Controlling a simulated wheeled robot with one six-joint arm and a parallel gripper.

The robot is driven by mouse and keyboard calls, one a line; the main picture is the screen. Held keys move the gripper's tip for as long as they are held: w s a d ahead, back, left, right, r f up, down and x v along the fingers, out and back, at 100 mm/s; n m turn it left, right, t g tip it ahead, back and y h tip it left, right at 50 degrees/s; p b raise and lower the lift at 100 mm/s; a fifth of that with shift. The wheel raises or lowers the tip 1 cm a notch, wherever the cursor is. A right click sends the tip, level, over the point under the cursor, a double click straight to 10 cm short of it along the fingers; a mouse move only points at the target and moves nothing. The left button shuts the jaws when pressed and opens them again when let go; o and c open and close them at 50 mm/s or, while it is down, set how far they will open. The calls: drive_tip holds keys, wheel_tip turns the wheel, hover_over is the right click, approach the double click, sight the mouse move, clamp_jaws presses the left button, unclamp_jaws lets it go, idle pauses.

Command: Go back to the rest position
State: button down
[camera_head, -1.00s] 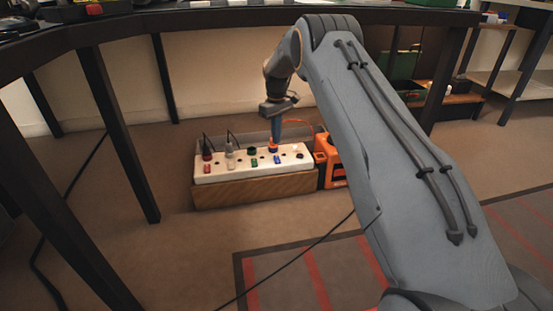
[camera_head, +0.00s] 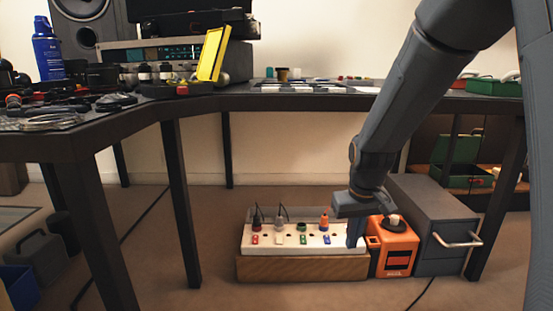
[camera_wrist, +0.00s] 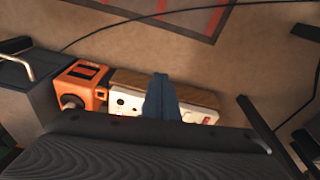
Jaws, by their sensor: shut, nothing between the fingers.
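My gripper (camera_head: 355,239) points down at the right end of the white power strip (camera_head: 270,247), and covers that end in the head view. The fingers are together and empty; they also show closed in the wrist view (camera_wrist: 162,84), over the strip (camera_wrist: 126,101). I cannot tell how far above the strip they are. An orange plug (camera_head: 324,222) stands upright in the strip, apart from the gripper. Two corded plugs (camera_head: 257,218) stand at the strip's left part. My arm comes down from the upper right.
The strip sits on a wooden block (camera_head: 300,268). An orange box (camera_head: 392,249) and a grey cabinet with a handle (camera_head: 432,226) stand right of it. A dark table (camera_head: 150,118) with legs stands above and to the left, crowded with gear. Floor in front is clear.

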drive_tip(key=s+m, duration=0.2)
drive_tip(key=s, duration=1.3)
drive_tip(key=s+a+r+n+g+y+p, duration=0.2)
drive_tip(key=s+a+r+n+p, duration=0.5)
drive_tip(key=s+a+r+p, duration=0.9)
drive_tip(key=s+d+r+m+p, duration=0.1)
drive_tip(key=d+r+p, duration=0.4)
drive_tip(key=r+p, duration=0.5)
drive_tip(key=s+d+r+m+h+p, duration=0.1)
drive_tip(key=d+r+m+p, duration=0.2)
drive_tip(key=r+p, duration=0.8)
drive_tip(key=s+d+r+m+h+p, duration=0.1)
drive_tip(key=d+r+m+p, duration=0.1)
drive_tip(key=d+r+p, duration=0.5)
wheel_tip(320, 180, up, 4)
drive_tip(key=p, duration=0.5)
drive_tip(key=shift+d+r+m+p, duration=0.15)
drive_tip(key=shift+d+m+p, duration=0.15)
drive_tip(key=shift+d+p, duration=0.1)
drive_tip(key=shift+a, duration=0.1)
